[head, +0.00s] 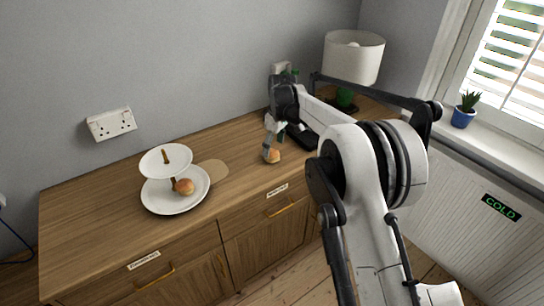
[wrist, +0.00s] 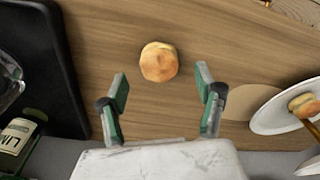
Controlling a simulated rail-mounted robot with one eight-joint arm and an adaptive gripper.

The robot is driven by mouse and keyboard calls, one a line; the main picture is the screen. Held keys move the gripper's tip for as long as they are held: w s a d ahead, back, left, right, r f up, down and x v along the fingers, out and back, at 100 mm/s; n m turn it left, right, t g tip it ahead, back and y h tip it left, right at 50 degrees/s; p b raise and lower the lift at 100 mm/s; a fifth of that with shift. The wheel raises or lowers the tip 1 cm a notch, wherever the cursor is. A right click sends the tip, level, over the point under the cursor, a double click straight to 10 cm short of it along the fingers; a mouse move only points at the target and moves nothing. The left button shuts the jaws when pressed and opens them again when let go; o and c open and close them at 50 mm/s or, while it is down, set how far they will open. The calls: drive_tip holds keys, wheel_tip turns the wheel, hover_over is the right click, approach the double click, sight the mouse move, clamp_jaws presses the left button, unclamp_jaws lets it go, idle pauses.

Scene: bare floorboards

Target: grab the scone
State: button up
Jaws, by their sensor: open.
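A round golden-brown scone (head: 273,156) lies on the wooden sideboard top, right of the tiered stand in the head view. In the wrist view the scone (wrist: 159,62) lies ahead of my gripper (wrist: 163,84), roughly centred between the two green-and-grey fingers and a little beyond their tips. My gripper (head: 269,152) is open and empty, close to the scone. A second scone-like bun (head: 185,187) sits on the lower plate of the white two-tier stand (head: 155,200); it also shows at the right edge of the wrist view (wrist: 305,104).
A round tan mat (head: 213,169) lies beside the stand. A black tray (wrist: 38,60) with a glass item and a labelled bottle (wrist: 18,135) is at the wrist view's left. A lamp (head: 353,57) stands at the back right. The sideboard's left front is clear.

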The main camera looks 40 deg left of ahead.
sight(272, 152)
drive_tip(key=f, duration=0.4)
drive_tip(key=shift+a+f, duration=0.2)
drive_tip(key=shift+a, duration=0.15)
drive_tip(key=c, duration=1.1)
drive_tip(key=shift+c, duration=0.2)
drive_tip(key=shift+r, duration=0.1)
